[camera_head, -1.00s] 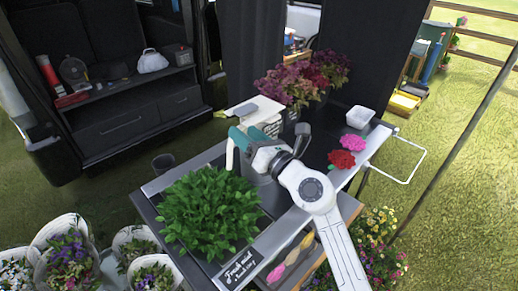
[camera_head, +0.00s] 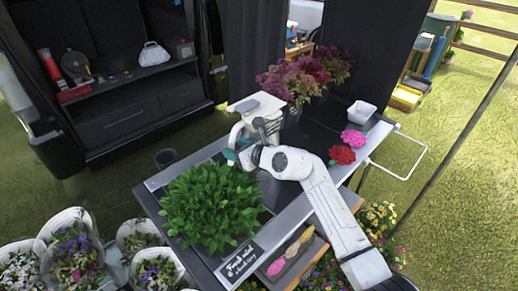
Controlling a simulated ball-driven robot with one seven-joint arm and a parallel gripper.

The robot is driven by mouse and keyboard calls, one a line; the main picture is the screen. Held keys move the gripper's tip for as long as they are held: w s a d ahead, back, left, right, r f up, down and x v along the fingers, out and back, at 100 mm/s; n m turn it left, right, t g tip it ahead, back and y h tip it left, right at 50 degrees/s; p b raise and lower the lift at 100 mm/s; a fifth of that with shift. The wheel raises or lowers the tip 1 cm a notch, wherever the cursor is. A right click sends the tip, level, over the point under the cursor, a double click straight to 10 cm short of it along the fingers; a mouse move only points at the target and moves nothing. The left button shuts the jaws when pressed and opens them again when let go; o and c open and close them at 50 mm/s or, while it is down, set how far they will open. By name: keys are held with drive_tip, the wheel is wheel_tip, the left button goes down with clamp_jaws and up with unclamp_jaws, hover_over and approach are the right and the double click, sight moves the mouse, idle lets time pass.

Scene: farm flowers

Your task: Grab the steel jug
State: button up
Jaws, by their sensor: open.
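My gripper (camera_head: 240,138) is over the back-middle of the table (camera_head: 207,153), just behind the green leafy plant (camera_head: 212,207). Its pale fingers and teal parts show in front of the white box-like stand, and it is open. I cannot clearly make out the steel jug. My gripper and wrist cover the part of the table between the plant and the dark-leaved flowers, so anything there is hidden. I cannot tell whether the fingers touch anything.
Purple-red flowers (camera_head: 302,75) stand at the back. A white tub (camera_head: 361,114), pink flowers (camera_head: 354,140) and red flowers (camera_head: 342,155) are at the right. A sign (camera_head: 240,263) is at the front.

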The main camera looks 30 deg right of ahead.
drive_tip(key=x, duration=0.4)
drive_tip(key=shift+w+a, duration=0.2)
drive_tip(key=shift+f, duration=0.1)
clamp_jaws()
idle(0.3)
idle(0.8)
drive_tip(key=shift+w+d+r, duration=0.1)
drive_tip(key=shift+d+r, duration=0.05)
drive_tip(key=shift+r, duration=0.25)
